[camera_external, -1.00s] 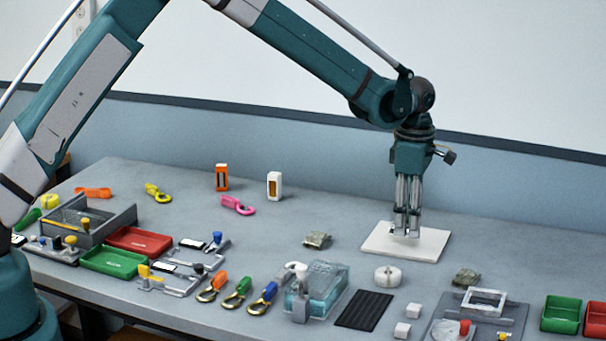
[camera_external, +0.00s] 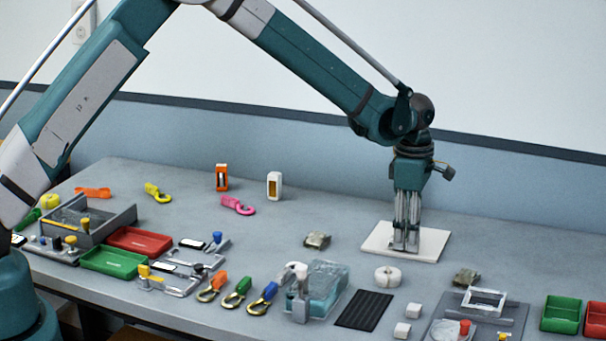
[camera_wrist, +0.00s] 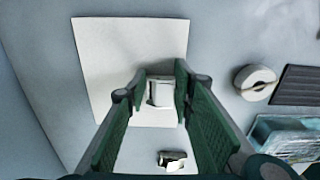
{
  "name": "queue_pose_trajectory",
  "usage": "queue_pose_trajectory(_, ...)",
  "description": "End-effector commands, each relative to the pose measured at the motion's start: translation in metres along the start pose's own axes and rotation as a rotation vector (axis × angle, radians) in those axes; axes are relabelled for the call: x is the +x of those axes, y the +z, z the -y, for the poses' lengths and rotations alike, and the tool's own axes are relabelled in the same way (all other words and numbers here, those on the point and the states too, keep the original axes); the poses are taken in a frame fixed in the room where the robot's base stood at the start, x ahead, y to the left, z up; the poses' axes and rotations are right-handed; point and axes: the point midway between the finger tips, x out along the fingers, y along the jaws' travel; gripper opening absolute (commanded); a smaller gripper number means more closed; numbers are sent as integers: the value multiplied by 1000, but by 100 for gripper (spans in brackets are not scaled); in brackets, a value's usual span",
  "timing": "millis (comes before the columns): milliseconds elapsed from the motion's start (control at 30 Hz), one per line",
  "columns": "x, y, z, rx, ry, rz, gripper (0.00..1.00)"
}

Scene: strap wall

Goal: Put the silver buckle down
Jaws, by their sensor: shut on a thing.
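The silver buckle (camera_wrist: 161,92) shows in the wrist view as a small pale metallic block between the green finger pads of my gripper (camera_wrist: 156,95). My gripper is shut on it. In the external view my gripper (camera_external: 405,248) points straight down with its fingertips low at a square white pad (camera_external: 428,243), and the fingers hide the buckle there. The white pad (camera_wrist: 105,60) lies under the buckle in the wrist view. I cannot tell whether the buckle touches the pad.
A clear blue box (camera_external: 328,285), a black ribbed mat (camera_external: 364,309) and several colored hooks are toward the front. Green (camera_external: 561,313) and red trays stand at right. The table behind the pad is clear.

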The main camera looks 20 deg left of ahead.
Motion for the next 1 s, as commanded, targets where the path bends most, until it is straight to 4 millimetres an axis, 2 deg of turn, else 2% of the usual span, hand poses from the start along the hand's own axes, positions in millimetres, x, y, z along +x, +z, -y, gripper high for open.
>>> queue_pose_trajectory(133, 4, 0, 0, 0, 0, 0, 12)
queue_pose_trajectory(167, 3, 0, 0, 0, 0, 0, 27)
queue_pose_trajectory(267, 3, 0, 0, 0, 0, 0, 39)
queue_pose_trajectory(767, -2, 0, 0, 0, 0, 0, 39)
queue_pose_trajectory(1000, -25, 0, 0, 0, 0, 0, 39)
